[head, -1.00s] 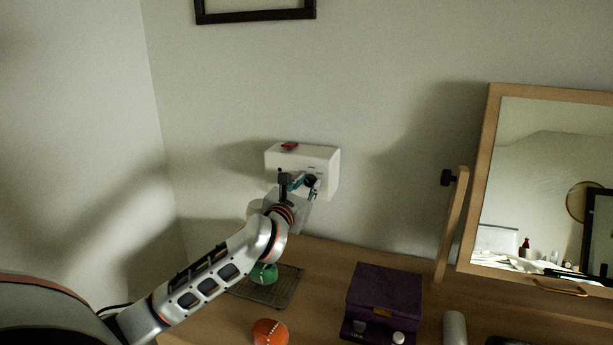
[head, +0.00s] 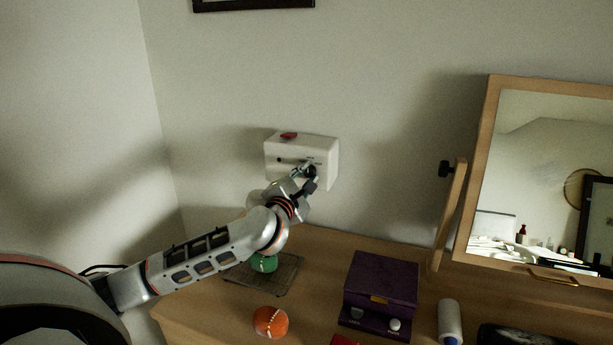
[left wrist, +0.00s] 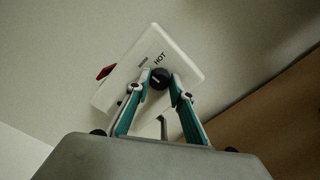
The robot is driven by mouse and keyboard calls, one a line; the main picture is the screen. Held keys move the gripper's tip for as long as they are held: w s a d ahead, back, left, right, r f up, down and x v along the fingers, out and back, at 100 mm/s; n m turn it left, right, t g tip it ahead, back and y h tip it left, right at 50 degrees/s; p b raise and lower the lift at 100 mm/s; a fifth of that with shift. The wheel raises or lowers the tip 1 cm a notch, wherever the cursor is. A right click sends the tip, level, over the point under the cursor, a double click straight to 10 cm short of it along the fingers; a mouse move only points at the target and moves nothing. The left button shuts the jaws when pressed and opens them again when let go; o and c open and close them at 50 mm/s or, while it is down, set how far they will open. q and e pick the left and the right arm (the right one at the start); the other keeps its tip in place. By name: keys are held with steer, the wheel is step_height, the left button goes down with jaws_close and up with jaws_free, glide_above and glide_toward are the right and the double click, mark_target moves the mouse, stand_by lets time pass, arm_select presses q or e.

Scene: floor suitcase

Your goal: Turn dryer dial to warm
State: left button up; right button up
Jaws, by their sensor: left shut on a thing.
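The dryer is a white box (head: 290,150) fixed to the wall, with a red part (head: 288,135) on top. Its black round dial (head: 312,171) is on the front face, partly hidden by my fingers. The left wrist view shows the dryer (left wrist: 185,62) tilted, with the dial (left wrist: 159,78) close below the printed word HOT. My left gripper (head: 306,178) reaches up to the dial. Its two fingers (left wrist: 160,82) are shut on the dial, one on each side. I cannot read which setting the dial points to. My right gripper is not in view.
Below on the wooden dresser are a wire rack (head: 284,277) with a green object (head: 265,263), an orange ball (head: 270,322), a purple box (head: 381,290) and a white cylinder (head: 450,320). A framed mirror (head: 535,160) stands at right. The wall around the dryer is clear.

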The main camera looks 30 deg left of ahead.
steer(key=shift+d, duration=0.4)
arm_select(q)
steer(key=o, duration=1.1)
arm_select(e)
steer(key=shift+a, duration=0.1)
arm_select(q)
steer(key=v, duration=1.2)
steer(key=shift+f, duration=0.1)
